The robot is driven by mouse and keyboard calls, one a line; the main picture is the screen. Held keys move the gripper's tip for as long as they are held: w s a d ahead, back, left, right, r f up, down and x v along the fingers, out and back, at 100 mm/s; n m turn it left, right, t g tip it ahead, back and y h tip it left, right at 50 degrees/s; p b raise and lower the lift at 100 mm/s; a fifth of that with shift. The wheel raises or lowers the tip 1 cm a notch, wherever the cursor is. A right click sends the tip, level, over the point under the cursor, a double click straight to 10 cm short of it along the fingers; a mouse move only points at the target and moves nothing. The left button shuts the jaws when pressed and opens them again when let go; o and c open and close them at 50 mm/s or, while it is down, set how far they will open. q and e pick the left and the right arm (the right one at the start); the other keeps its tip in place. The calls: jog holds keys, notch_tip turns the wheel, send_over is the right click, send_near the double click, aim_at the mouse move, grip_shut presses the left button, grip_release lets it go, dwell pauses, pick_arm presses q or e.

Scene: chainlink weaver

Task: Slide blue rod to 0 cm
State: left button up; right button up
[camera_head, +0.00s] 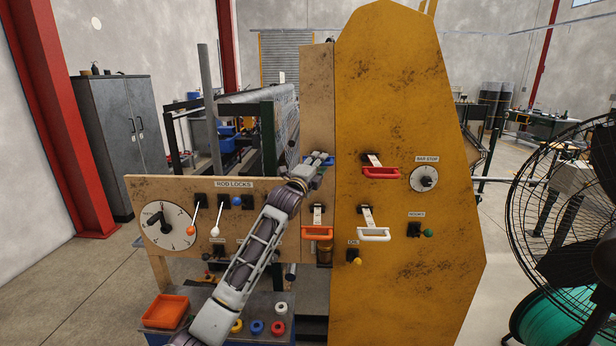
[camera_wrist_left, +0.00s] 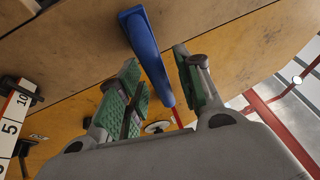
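The blue rod's handle (camera_wrist_left: 145,50) is a long blue bar in the left wrist view. It lies across the gap between the green-padded fingers of my left gripper (camera_wrist_left: 159,62). The fingers are apart, with space showing on both sides of the bar, so it is not clasped. In the head view my left gripper (camera_head: 322,160) is at the upper left of the yellow panel and hides most of the blue handle. A white scale (camera_wrist_left: 12,120) marked 5 and 10 shows at the left of the wrist view; I cannot tell which rod it belongs to. My right gripper is not in view.
A red handle (camera_head: 380,173), a white handle (camera_head: 374,235) and an orange handle (camera_head: 317,234) sit on the machine front near my gripper. A rod locks panel (camera_head: 170,188) stands at left. A large fan (camera_head: 570,200) stands at right.

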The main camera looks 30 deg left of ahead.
pick_arm(q)
jog(key=v, duration=1.1)
jog(key=shift+s, duration=0.25)
dwell(0.3)
dwell(0.6)
